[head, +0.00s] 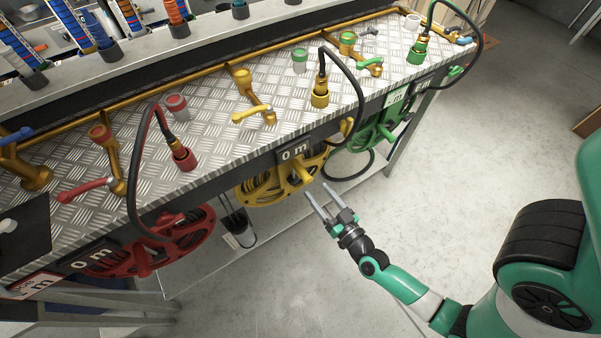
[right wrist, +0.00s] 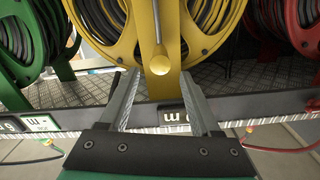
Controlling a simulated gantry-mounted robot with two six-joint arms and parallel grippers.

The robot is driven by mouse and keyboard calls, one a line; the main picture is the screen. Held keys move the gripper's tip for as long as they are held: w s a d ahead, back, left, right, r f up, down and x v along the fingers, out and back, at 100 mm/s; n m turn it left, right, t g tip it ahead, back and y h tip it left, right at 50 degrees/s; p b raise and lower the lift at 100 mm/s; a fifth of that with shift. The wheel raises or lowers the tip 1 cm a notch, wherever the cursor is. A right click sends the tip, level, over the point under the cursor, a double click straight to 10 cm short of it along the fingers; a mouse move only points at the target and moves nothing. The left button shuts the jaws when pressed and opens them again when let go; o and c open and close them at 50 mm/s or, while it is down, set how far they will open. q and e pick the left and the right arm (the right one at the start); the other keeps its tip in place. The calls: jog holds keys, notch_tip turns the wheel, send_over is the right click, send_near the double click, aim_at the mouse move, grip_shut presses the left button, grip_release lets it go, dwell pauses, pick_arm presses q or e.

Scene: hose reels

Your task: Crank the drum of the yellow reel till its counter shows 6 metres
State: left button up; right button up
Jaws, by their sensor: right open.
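The yellow reel (head: 256,194) hangs under the front edge of the bench in the head view. Its counter (head: 294,152) reads 0 m. A yellow crank knob (head: 304,174) sticks out from its drum. My right gripper (head: 318,190) is open and empty, just in front of and below the reel. In the right wrist view the picture is upside down; the yellow reel (right wrist: 127,30) fills the top middle, and the crank knob (right wrist: 158,65) appears between the open fingertips (right wrist: 157,82), with no clear contact. My left gripper is in neither view.
A red reel (head: 180,245) hangs to the left and a green reel (head: 372,137) to the right. A black hose loops from the yellow fitting (head: 320,93) on the bench down toward the yellow reel. The floor (head: 440,180) in front is clear.

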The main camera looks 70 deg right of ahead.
aim_at(301, 170)
jog(key=b+x, duration=0.1)
jog(key=x, duration=0.9)
jog(key=shift+w+d, duration=0.1)
jog(key=shift+d, duration=0.05)
jog(key=shift+c, duration=0.2)
grip_shut()
dwell(0.8)
